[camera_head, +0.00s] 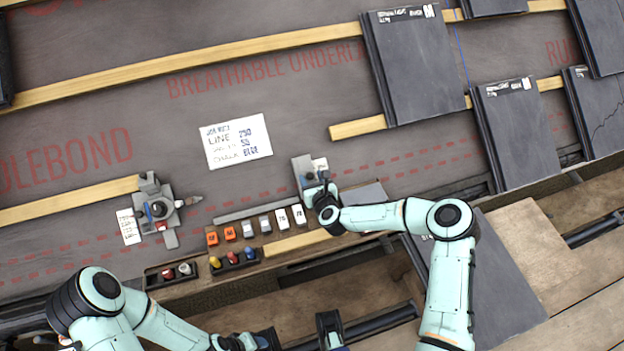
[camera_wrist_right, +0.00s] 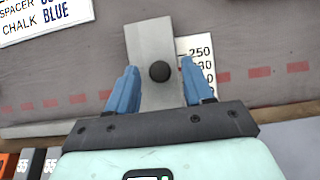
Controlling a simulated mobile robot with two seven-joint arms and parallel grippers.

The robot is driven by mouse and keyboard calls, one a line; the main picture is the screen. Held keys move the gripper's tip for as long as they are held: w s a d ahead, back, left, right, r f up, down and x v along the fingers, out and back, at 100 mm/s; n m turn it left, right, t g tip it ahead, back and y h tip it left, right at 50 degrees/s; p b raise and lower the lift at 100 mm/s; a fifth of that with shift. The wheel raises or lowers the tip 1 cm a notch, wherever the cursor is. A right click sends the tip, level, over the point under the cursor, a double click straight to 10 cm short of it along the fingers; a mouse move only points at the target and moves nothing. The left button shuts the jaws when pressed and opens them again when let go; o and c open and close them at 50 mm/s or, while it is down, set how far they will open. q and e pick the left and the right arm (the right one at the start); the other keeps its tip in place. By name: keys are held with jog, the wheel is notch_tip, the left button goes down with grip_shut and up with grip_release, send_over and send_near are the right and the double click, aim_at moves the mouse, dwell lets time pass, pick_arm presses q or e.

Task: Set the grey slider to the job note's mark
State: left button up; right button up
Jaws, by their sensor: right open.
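The grey slider (camera_wrist_right: 148,45) is a flat grey plate with a round black knob (camera_wrist_right: 159,71). In the head view the slider (camera_head: 300,166) lies on the dark underlay, partly covered by my right gripper (camera_head: 317,186). In the right wrist view the blue fingers of my right gripper (camera_wrist_right: 159,80) stand open on either side of the knob, with gaps. A white scale label (camera_wrist_right: 197,62) beside the plate reads 250 at its top; lower numbers are partly hidden. The job note (camera_head: 236,140) has a LINE entry too small to read surely. My left gripper (camera_head: 297,341) is at the bottom edge, partly cut off.
A ledge below the slider holds orange, grey and white blocks (camera_head: 265,222) and small trays of coloured pieces (camera_head: 235,260). A grey tool (camera_head: 158,208) with a label stands at left. Dark slates (camera_head: 412,65) lie at right. The underlay around the note is clear.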

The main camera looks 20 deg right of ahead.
grip_shut()
pick_arm(q)
jog(key=shift+w+f, duration=0.15)
pick_arm(e)
jog(key=shift+w+r, duration=0.85)
jog(key=shift+w, duration=0.15)
grip_release()
jog(key=shift+f, duration=0.1)
jog(key=shift+s+r, duration=0.2)
jog(key=shift+s, duration=0.3)
pick_arm(q)
jog(key=shift+s+d+r+g+p, duration=0.2)
jog(key=shift+s+r+g+p, duration=0.1)
jog(key=shift+s+r+p, duration=0.7)
pick_arm(e)
jog(key=v, duration=1.2)
jog(key=shift+r, duration=0.15)
